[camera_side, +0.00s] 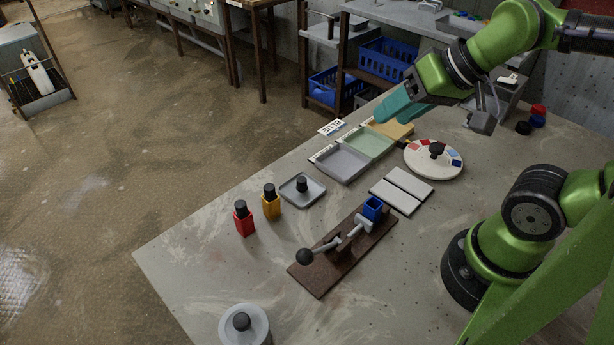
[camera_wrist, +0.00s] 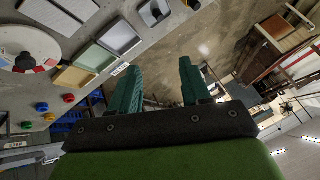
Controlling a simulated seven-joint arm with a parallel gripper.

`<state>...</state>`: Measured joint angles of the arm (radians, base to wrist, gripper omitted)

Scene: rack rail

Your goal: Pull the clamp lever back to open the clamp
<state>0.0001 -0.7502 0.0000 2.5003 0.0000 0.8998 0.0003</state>
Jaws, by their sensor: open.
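The clamp lever (camera_side: 322,249) is a light grey bar with a black ball knob (camera_side: 304,256) at its left end, lying low toward the front left. It belongs to a clamp on a dark brown base plate (camera_side: 325,272) on the table. A blue block (camera_side: 372,209) sits at the far right end of the plate, by the clamp's tip. My gripper (camera_side: 386,114) is raised at the back of the table, well away from the clamp. In the wrist view its two teal fingers (camera_wrist: 160,88) are apart with nothing between them. The clamp is not seen in the wrist view.
Red (camera_side: 243,221) and yellow (camera_side: 271,204) bottles and a grey knobbed tray (camera_side: 302,190) stand left of the clamp. A round dish (camera_side: 247,327) is at the front. Coloured bins (camera_side: 341,163), white plates (camera_side: 401,191) and a colour dial (camera_side: 433,159) lie behind.

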